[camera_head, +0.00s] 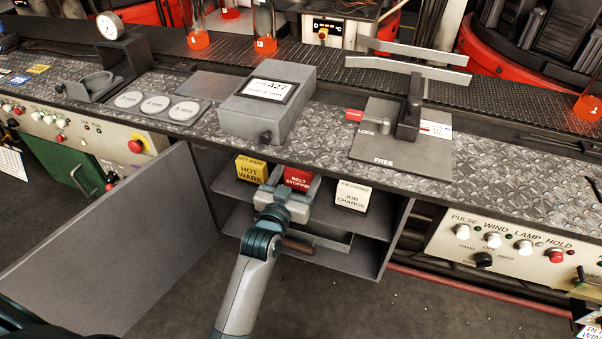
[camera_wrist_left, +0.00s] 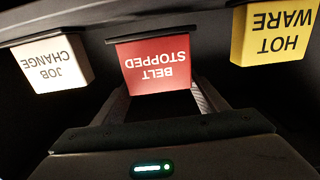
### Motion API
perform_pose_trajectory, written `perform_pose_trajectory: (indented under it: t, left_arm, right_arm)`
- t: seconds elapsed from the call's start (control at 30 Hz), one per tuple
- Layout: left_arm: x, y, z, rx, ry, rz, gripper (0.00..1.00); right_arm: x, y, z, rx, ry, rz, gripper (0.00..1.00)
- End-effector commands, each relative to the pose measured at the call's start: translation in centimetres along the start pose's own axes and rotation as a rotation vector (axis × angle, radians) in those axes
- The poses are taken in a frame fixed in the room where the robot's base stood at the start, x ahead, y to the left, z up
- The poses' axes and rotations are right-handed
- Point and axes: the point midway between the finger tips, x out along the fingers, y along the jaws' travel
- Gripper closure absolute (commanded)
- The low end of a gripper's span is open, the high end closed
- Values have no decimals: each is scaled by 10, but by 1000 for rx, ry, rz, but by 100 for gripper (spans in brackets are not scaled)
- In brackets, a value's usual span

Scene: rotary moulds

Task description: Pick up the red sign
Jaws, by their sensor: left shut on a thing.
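The red sign (camera_head: 298,178) reads "BELT STOPPED" and sits on the upper shelf of the open cabinet, between the yellow "HOT WARE" sign (camera_head: 250,168) and the white "JOB CHANGE" sign (camera_head: 351,195). My left gripper (camera_head: 293,192) reaches into the cabinet from the front and is shut on the red sign; its body covers the sign's lower part in the head view. In the left wrist view the picture is upside down, and the red sign (camera_wrist_left: 156,66) stands in front of the jaws, hiding the fingertips. My right gripper is not in view.
The cabinet's grey door (camera_head: 120,240) stands open at the left. A patterned metal counter (camera_head: 330,140) overhangs the shelves, with a grey display box (camera_head: 268,105) above the signs. A lower shelf (camera_head: 345,255) lies below my gripper. Clear floor lies in front.

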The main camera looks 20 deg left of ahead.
Motion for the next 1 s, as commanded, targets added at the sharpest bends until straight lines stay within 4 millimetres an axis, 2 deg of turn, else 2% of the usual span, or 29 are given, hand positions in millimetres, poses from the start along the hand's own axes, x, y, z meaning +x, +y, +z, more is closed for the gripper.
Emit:
perform_pose_trajectory:
  t: [0.03,0.33,0.4,0.57,1.0]
  left_arm:
    - [0,0,-9,-1,5,-1,59]
    - [0,0,-53,0,5,-1,59]
    - [-13,0,-48,0,-1,-1,59]
    - [-41,0,-48,1,-1,-1,59]
    - [-145,2,-48,1,-2,0,59]
  right_arm:
    - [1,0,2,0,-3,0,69]
    - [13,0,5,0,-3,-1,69]
    - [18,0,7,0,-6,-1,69]
    - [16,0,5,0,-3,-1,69]
    - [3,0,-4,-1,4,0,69]
